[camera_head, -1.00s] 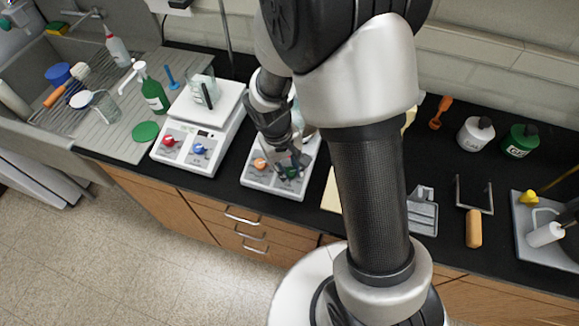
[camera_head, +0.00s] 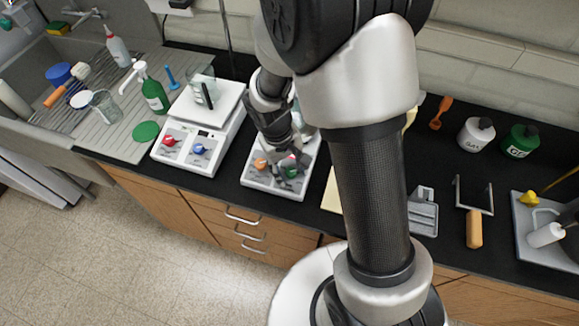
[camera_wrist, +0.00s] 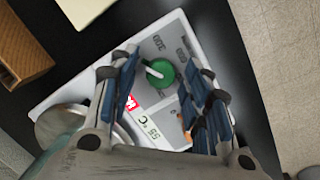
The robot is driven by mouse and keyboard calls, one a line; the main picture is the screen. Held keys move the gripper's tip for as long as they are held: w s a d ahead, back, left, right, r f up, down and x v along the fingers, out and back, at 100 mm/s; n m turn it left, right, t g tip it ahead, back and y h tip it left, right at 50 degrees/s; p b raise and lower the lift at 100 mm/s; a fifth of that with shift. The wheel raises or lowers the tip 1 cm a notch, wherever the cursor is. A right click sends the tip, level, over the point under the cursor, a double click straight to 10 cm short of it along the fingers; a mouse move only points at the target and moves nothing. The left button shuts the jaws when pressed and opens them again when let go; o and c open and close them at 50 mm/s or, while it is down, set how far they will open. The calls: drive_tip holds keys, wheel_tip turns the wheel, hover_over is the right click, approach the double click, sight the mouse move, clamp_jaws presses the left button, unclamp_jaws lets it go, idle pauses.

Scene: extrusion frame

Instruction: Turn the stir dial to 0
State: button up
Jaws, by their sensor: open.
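The hotplate with an orange and a green dial (camera_head: 275,188) stands on the black counter near its front edge. In the wrist view its green dial (camera_wrist: 163,79) has a white pointer line and printed numbers around it. I cannot read which dial is marked stir. My gripper (camera_head: 287,163) is open above this panel, pointing down. In the wrist view its fingers (camera_wrist: 166,70) are on both sides of the green dial, with gaps visible. The orange dial (camera_head: 261,164) is left of it and mostly hidden by a finger in the wrist view.
A second hotplate (camera_head: 183,168) with red and blue dials and a beaker on top stands just left. A green bottle (camera_head: 153,92) stands further left. A pale sheet (camera_head: 331,192) lies to the right. My arm hides part of the counter.

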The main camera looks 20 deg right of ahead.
wheel_tip(320, 180, up, 12)
drive_tip(key=a, duration=0.2)
drive_tip(key=shift+w, duration=0.2)
drive_tip(key=shift+f, duration=0.1)
idle(0.3)
drive_tip(key=s+d+r+m+t+y+b, duration=0.1)
drive_tip(key=s+r+t+b, duration=0.1)
drive_tip(key=s, duration=0.6)
drive_tip(key=s+d+r+t+b, duration=0.1)
drive_tip(key=s+r+t+b, duration=0.2)
drive_tip(key=s+r, duration=0.2)
drive_tip(key=s, duration=0.3)
drive_tip(key=shift+m+y+b, duration=0.3)
drive_tip(key=shift+m+y, duration=0.1)
